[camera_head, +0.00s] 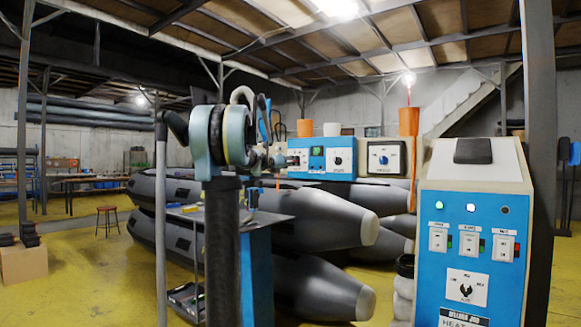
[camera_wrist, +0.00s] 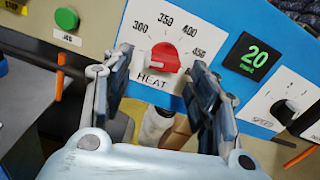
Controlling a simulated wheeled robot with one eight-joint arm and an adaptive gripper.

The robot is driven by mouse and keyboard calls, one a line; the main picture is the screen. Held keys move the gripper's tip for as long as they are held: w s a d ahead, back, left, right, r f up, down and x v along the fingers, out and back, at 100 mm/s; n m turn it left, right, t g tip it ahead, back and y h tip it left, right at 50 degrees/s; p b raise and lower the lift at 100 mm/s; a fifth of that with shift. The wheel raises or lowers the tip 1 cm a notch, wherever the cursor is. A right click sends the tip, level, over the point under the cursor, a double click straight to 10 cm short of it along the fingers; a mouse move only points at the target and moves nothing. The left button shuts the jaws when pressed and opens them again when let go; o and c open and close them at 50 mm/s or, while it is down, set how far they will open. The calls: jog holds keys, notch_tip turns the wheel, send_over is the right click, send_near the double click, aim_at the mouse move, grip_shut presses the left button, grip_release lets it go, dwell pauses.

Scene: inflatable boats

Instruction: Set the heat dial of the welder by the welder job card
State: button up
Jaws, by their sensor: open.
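The red heat dial (camera_wrist: 165,57) sits on a white scale plate on the blue welder panel in the wrist view. The plate shows 300, 350, 400 and 450, with HEAT below. I cannot tell exactly where the dial points. My gripper (camera_wrist: 158,62) is open, one finger on each side of the dial. I cannot tell whether either finger touches it. In the head view the welder panel (camera_head: 317,166) stands behind my arm, and the dial is hidden. The welder job card (camera_head: 462,317) shows at the bottom right, cut off after HEAT, so its value is not visible.
A green display (camera_wrist: 249,57) reading 20 and a black speed knob (camera_wrist: 284,112) sit right of the heat dial. A green button (camera_wrist: 66,18) is at left. A blue cabinet (camera_head: 457,215) with switches stands at right. Grey boat tubes (camera_head: 310,215) lie behind my arm.

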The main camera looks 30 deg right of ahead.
jog(key=shift+x, duration=1.1)
jog(key=c, duration=1.1)
jog(key=shift+o, duration=0.2)
